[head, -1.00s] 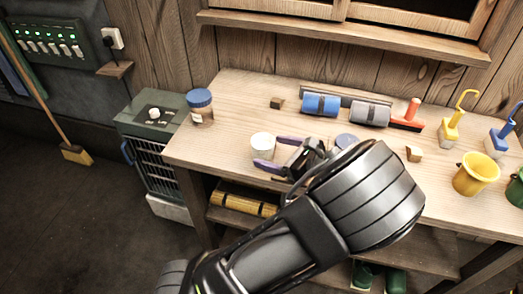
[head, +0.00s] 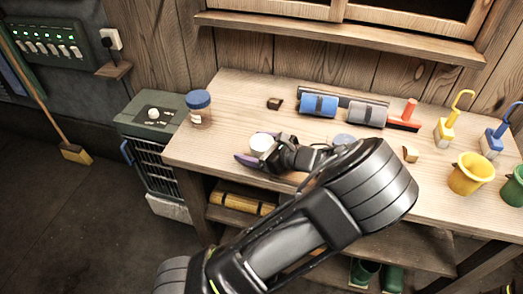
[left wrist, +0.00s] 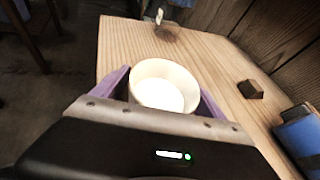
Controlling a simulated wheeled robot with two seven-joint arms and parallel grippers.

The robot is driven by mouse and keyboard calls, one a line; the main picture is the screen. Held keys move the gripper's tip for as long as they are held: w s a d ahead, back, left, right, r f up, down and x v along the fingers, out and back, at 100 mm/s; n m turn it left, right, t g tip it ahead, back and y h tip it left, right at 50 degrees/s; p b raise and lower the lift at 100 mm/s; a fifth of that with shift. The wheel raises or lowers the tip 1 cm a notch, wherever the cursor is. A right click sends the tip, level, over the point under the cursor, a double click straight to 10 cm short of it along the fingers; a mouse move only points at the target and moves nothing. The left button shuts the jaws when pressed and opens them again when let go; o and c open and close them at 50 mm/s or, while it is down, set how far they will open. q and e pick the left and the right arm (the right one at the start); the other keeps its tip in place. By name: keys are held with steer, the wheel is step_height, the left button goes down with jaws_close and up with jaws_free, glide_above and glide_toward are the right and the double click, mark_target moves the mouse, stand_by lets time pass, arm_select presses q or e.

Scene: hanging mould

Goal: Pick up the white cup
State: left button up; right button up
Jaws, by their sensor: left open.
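The white cup (head: 261,142) stands upright on the wooden workbench (head: 235,95) near its front left part. In the left wrist view the cup (left wrist: 163,84) shows its open top and sits between the two purple fingers. My left gripper (head: 258,153) is open, with a finger on each side of the cup. In the left wrist view, the gripper (left wrist: 163,92) seems to have a small gap at the cup's sides; contact is hard to tell. The cup's lower part is hidden by the gripper. My right gripper is not in view.
A blue-lidded jar (head: 199,108) stands left of the cup. A small dark block (head: 274,103), a blue roll (head: 319,104) and a grey roll (head: 366,113) lie behind. A yellow bucket (head: 470,173) stands at the right. The bench's front left edge is close.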

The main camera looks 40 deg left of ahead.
arm_select(q)
steer(key=shift+c, duration=0.5)
steer(key=shift+a, duration=0.1)
steer(key=c, duration=1.4)
step_height(320, 180, up, 10)
stand_by(0.6)
